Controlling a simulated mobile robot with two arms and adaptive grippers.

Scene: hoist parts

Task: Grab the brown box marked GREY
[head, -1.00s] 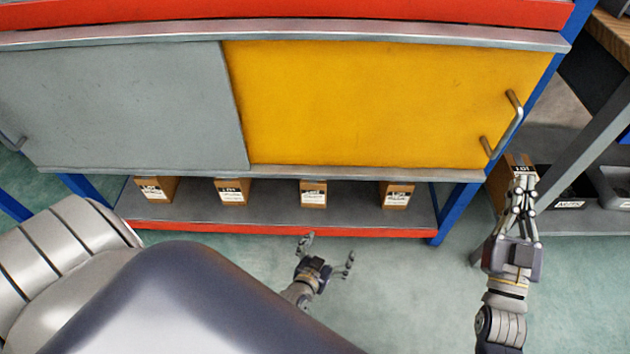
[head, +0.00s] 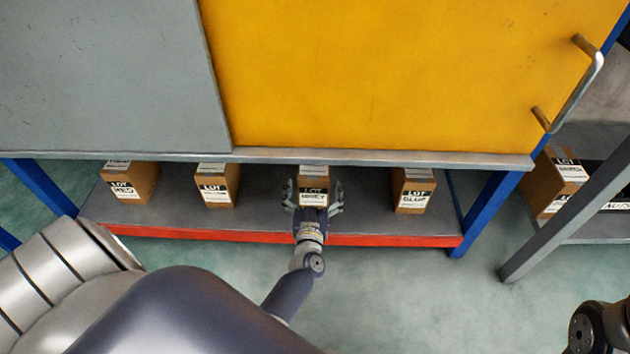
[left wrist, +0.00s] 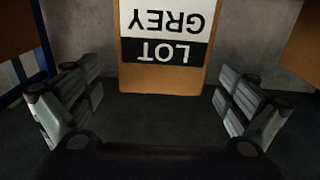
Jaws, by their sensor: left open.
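The brown box marked GREY (head: 314,185) stands on the grey lower shelf (head: 262,204), third from the left in a row. In the left wrist view the same box (left wrist: 163,78) stands ahead, its LOT GREY label upside down in the picture. My left gripper (head: 313,193) is open, its fingers spread to either side of the box in the head view. In the left wrist view the open fingers (left wrist: 162,103) show gaps between them and the box. My right gripper is out of view.
Similar brown boxes stand left (head: 219,184) and right (head: 412,190) of it, with another at far left (head: 130,182). The yellow door (head: 400,70) and cabinet edge overhang the shelf. A red front edge (head: 390,240) borders it. Another LOT box (head: 553,180) stands at right.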

